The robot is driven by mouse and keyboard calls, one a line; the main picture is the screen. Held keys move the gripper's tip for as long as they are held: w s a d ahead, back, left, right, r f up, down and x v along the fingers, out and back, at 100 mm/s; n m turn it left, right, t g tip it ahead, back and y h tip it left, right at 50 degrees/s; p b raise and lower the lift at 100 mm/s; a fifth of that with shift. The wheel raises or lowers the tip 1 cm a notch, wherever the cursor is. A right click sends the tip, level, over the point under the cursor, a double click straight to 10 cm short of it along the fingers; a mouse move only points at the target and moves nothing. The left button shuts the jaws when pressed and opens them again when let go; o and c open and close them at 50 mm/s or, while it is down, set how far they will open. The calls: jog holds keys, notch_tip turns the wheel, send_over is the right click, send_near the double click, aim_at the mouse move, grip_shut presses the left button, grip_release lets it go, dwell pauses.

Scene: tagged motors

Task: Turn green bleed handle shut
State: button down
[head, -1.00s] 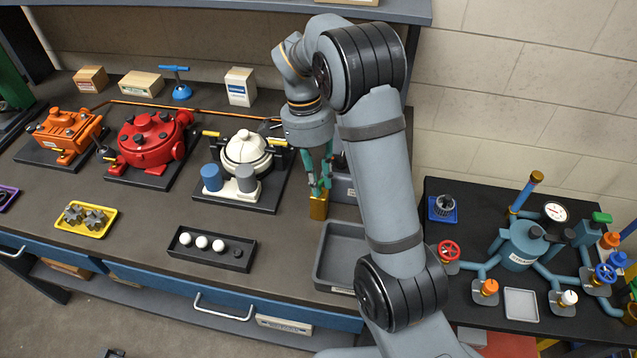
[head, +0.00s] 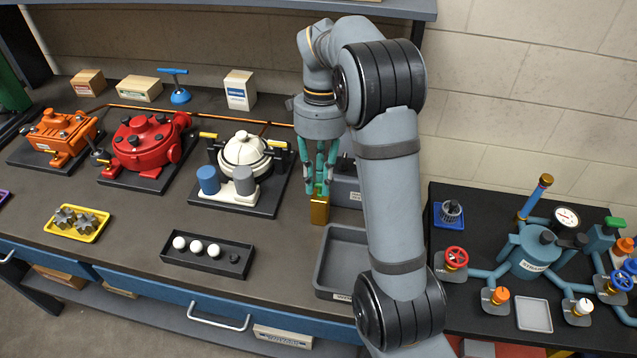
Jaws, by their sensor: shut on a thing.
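My gripper (head: 321,186) points down at the bench, to the right of the white motor. The brass block sits beside a grey box (head: 345,191) and behind an empty grey tray (head: 328,262).
The white motor (head: 243,150), red motor (head: 146,143) and orange motor (head: 59,131) stand to the left. A black tray with white balls (head: 238,268) is in front. A side table with teal piping (head: 525,255) is at right. My arm hides part of the bench.

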jog(key=shift+r+m, duration=0.1)
jog(key=shift+m, duration=0.4)
jog(key=c, duration=1.6)
grip_release()
jog(key=r, duration=0.4)
jog(key=w+r, duration=0.1)
jog(key=r, duration=0.2)
jog(key=w+r, duration=0.1)
jog(key=r, duration=0.3)
jog(key=shift+w+d+r, duration=0.2)
jog(key=shift+d+r, duration=0.05)
jog(key=shift+r, duration=0.1)
jog(key=shift+s+f, duration=0.1)
jog(key=shift+f, duration=0.05)
jog(key=f, duration=0.4)
jog(key=s+f, duration=0.1)
jog(key=f, duration=0.2)
jog(key=s+f, duration=0.1)
jog(key=f, duration=0.3)
jog(key=shift+s+a+f, duration=0.1)
jog(key=shift+a+f, duration=0.15)
jog(key=shift+f, duration=0.05)
